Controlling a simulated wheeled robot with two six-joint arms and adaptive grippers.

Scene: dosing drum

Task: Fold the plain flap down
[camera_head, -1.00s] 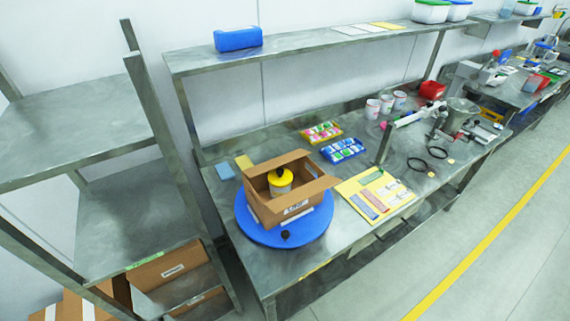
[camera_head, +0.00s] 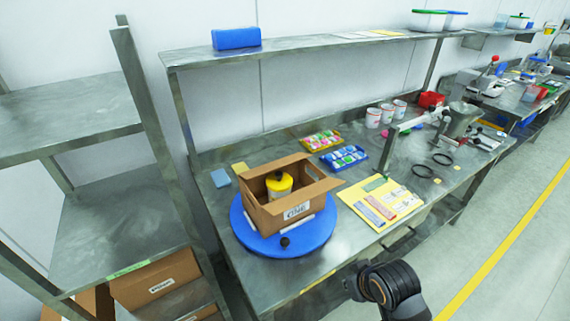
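An open brown cardboard box (camera_head: 268,219) stands on a round blue turntable (camera_head: 318,236) at the front of the steel table. A white printed label (camera_head: 297,211) is on its front wall. A plain-looking flap (camera_head: 323,188) sticks up and outward at the box's right side. Another raised flap (camera_head: 270,169) runs along its back left. A container with a yellow lid (camera_head: 279,183) stands inside, its lower part hidden by the walls. A dark part of my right arm shows at the bottom right, clear of the box. I see no fingers of either gripper.
A yellow board (camera_head: 350,196) with coloured cards lies right of the box. A blue tray (camera_head: 358,162) and a yellow tray (camera_head: 337,138) are behind it. A black knob (camera_head: 285,242) is at the turntable's front. An overhead shelf (camera_head: 305,52) spans the back.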

